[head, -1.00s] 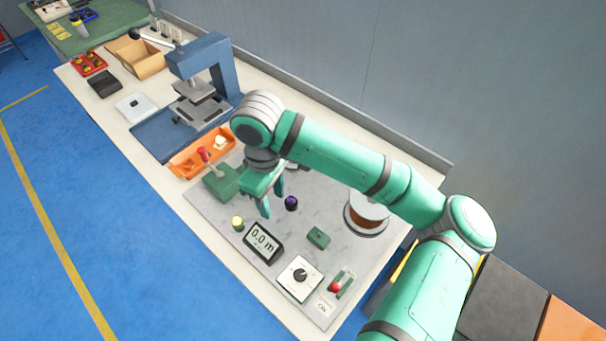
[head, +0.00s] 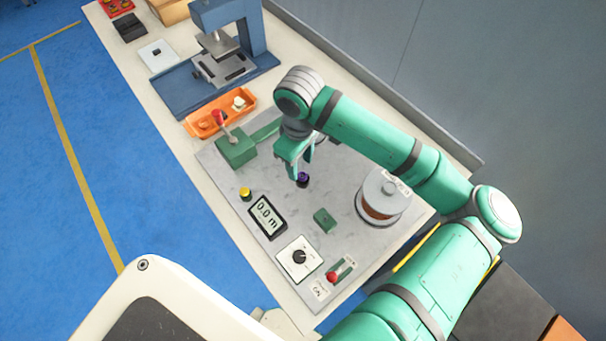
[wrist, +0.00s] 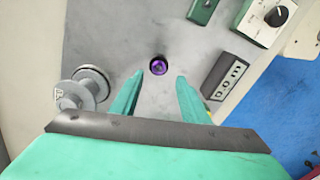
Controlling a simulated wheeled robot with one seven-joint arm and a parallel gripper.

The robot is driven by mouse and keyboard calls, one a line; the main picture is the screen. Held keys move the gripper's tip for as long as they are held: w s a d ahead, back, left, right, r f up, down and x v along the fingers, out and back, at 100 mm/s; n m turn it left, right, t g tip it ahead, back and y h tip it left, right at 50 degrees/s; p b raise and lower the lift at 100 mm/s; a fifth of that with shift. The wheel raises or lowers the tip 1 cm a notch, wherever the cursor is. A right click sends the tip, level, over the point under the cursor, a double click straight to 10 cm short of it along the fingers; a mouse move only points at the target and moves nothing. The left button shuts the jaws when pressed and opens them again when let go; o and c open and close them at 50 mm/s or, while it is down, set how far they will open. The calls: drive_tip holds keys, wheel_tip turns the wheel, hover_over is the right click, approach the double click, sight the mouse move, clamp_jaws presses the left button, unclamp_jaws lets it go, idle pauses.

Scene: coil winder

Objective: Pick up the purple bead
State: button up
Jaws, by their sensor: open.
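The purple bead (head: 303,180) sits on the grey plate of the coil winder (head: 285,214). In the wrist view the bead (wrist: 158,66) shows dark purple with a round dark centre, just beyond the fingertips and midway between their lines. My gripper (head: 301,174) points down close to the bead in the head view, one finger overlapping the view near it. In the wrist view my gripper (wrist: 160,76) is open and empty, with bare plate between its two green fingers.
A copper spool (head: 380,200) stands right of the bead. A green lever block (head: 236,148) is to the left, with an orange tray (head: 220,113) behind it. A display (head: 267,215), yellow button (head: 245,193), green block (head: 324,219) and dial (head: 299,258) lie in front.

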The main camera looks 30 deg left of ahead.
sight(302, 174)
drive_tip(key=shift+w+d+f, duration=0.15)
drive_tip(key=shift+f, duration=2.1)
clamp_jaws()
